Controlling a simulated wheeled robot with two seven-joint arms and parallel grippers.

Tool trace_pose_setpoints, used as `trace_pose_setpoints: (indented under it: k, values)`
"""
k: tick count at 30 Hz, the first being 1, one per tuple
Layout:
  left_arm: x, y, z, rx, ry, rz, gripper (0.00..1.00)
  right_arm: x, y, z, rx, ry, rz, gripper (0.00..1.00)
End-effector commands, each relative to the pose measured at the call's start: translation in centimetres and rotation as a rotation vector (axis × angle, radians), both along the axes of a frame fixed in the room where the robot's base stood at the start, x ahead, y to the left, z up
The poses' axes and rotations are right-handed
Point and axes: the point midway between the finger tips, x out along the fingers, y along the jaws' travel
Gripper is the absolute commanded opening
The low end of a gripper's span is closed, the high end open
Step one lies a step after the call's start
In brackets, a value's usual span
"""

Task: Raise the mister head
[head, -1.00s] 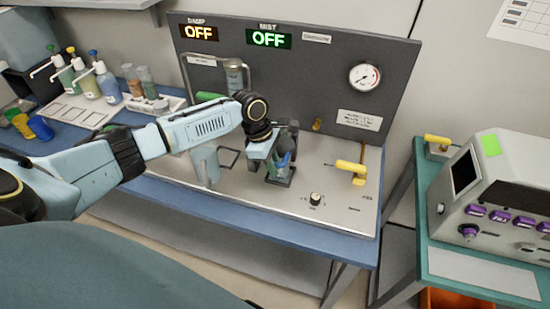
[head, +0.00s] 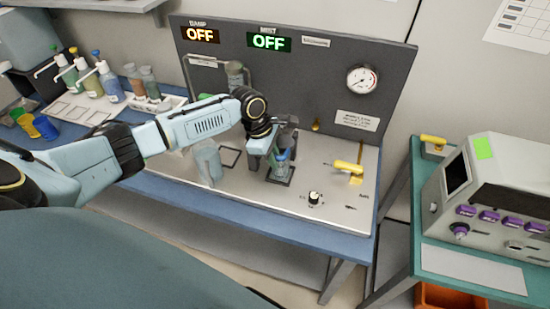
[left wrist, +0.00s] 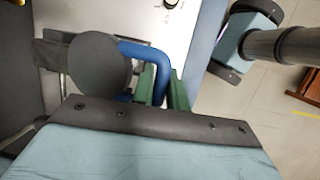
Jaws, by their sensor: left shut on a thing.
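A dark grey round head (left wrist: 98,68), which looks like the mister head, fills the middle left of the left wrist view. A bent blue handle (left wrist: 150,55) runs beside it. My left gripper (left wrist: 162,88) has its green fingers on both sides of the blue handle and is shut on it. In the head view my left gripper (head: 270,155) is at the middle of the steel worktop, over a dark square frame. Blue (head: 283,156) shows beside its fingers. My arm and wrist hide much of the mister. My right gripper is in neither view.
The grey back panel (head: 325,75) has DAMP and MIST displays, both reading OFF, and a gauge (head: 362,79). A yellow-handled valve (head: 347,166) and a black knob (head: 314,198) are right of my gripper. Pump bottles (head: 108,82) stand left. A gap separates the right-hand bench (head: 470,268).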

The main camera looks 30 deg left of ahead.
Motion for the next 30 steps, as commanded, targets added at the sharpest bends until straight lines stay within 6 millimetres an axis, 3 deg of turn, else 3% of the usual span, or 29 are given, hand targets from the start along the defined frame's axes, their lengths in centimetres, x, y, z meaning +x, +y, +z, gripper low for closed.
trace_pose_setpoints:
  k: [6, 18, 30]
  values:
    - [0.2, 0.1, 1.5, 0.006, -0.024, -0.001, 0.04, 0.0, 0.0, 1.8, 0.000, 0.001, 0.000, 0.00]
    - [0.3, 0.1, 1.5, 0.008, -0.031, -0.002, 0.04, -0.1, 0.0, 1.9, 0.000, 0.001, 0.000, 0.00]
    - [1.2, 0.2, 3.8, 0.017, -0.078, -0.002, 0.04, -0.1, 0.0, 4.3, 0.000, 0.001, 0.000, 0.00]
